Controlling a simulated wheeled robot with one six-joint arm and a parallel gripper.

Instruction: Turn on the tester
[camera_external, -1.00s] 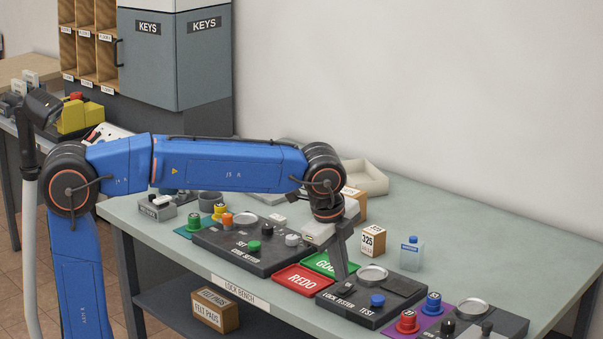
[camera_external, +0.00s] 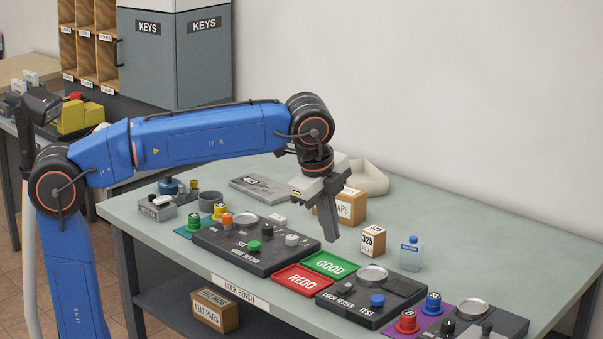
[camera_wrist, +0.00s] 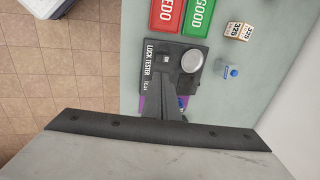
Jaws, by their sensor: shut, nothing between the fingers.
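The lock tester (camera_external: 340,306) is a low black box on the right half of the bench, with a blue TEST button (camera_external: 377,300), a small black switch or knob (camera_external: 350,287) and a round silver dish (camera_external: 373,274). The switch's setting is too small to read. My gripper (camera_external: 331,239) is shut and empty, pointing down in the air up and left of the tester in the external view, over the signs' area. In the wrist view the lock tester (camera_wrist: 151,75) shows just past the fingers, which hide its lower part and the blue button.
Green GOOD (camera_external: 330,264) and red REDO (camera_external: 303,279) pads lie left of the tester. A core setter (camera_external: 225,243) stands farther left. A 325 box (camera_external: 373,241) and a bottle (camera_external: 411,254) stand behind.

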